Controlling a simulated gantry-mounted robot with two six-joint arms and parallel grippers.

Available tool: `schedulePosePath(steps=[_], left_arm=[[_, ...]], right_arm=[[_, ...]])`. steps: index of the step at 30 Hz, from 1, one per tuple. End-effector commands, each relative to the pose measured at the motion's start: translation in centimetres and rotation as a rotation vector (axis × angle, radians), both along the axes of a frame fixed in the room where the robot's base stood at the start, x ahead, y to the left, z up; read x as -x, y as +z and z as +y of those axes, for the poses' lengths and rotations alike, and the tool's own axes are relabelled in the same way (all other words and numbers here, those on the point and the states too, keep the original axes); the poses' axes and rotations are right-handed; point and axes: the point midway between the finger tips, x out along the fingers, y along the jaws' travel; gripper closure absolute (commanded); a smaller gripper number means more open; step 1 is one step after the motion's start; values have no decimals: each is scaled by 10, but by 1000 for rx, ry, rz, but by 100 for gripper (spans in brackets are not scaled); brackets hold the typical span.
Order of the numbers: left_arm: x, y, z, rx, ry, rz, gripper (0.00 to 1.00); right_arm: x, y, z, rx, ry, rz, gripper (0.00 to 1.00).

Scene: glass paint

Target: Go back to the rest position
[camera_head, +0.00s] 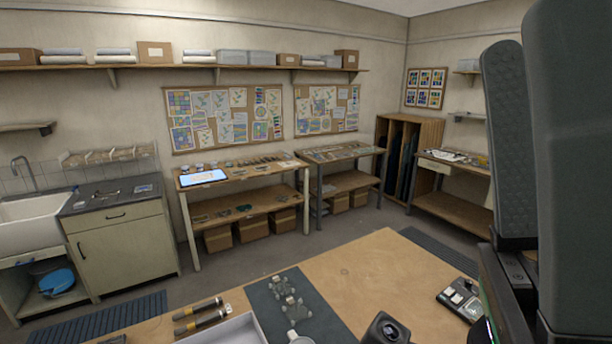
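Two large dark grey upright parts, which look like the fingers of my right gripper (524,60), fill the right edge very close to the camera. One has a textured pad. They overlap in the picture, so the gap between them cannot be judged, and nothing is seen held. My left gripper is not recognisable in view; only a small dark piece shows at the bottom left edge. The wooden worktable (350,270) lies below, partly hidden at right by the dark parts.
On the worktable are a dark mat (318,322) with small clear pieces (290,306), brown-and-dark cylindrical tools (200,318), a pale tray (232,332) and a dark box with light pieces (462,297). A round-lensed dark device (386,329) shows at the bottom. Benches and a sink (28,222) line the walls.

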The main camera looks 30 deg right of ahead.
Motion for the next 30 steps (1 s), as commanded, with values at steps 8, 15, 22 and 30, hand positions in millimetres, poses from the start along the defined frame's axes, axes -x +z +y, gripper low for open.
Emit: schedulePosePath(steps=[8, 15, 22, 30], left_arm=[[-1, 42, 0, 0, 0, 3, 100], [0, 122, 0, 0, 0, -1, 100], [0, 144, 0, 0, 0, 0, 100], [0, 140, 0, 0, 0, 1, 100]], right_arm=[[-83, -7, -14, 230, -533, 409, 38], [-84, 71, -14, 228, -528, 410, 38], [-84, 93, -14, 228, -525, 409, 38], [-84, 90, -14, 228, -525, 409, 38]])
